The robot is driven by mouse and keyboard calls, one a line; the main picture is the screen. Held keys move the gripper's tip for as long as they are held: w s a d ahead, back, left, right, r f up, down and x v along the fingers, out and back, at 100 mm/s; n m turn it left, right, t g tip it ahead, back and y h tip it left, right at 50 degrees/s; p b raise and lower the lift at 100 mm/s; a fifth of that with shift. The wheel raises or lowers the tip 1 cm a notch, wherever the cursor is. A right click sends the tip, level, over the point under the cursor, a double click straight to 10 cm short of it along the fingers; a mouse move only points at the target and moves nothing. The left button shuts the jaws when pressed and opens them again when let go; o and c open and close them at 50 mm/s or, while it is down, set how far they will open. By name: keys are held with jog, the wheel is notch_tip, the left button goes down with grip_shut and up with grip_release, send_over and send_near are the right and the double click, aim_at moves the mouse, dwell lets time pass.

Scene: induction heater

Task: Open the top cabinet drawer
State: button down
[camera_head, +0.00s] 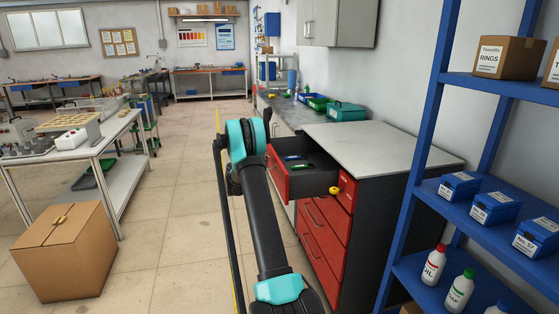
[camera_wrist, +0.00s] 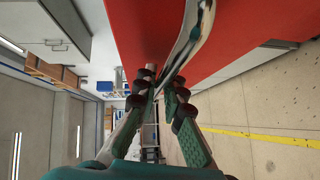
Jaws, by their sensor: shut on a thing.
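The red tool cabinet (camera_head: 330,222) with a grey top stands at right centre in the head view. Its top drawer (camera_head: 278,172) is pulled out, showing a dark interior with small blue and green items. The lower drawers look closed. In the wrist view the red drawer front (camera_wrist: 130,35) fills the upper middle, with a curved silver handle (camera_wrist: 190,42) before it. My gripper (camera_wrist: 160,92) has its green-padded fingers closed on the lower end of this handle. In the head view my arm hides the gripper and the top drawer's handle.
A blue shelf rack (camera_head: 423,150) with boxes and bottles stands close to the cabinet's right. A cardboard box (camera_head: 65,265) and a worktable (camera_head: 90,155) are at left. The floor between them and the cabinet is clear.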

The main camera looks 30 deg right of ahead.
jog(key=w+a, duration=0.2)
jog(key=a, duration=0.7)
jog(key=shift+a, duration=0.2)
jog(key=shift+w, duration=0.1)
jog(key=c, duration=1.6)
grip_release()
jog(key=v, duration=1.2)
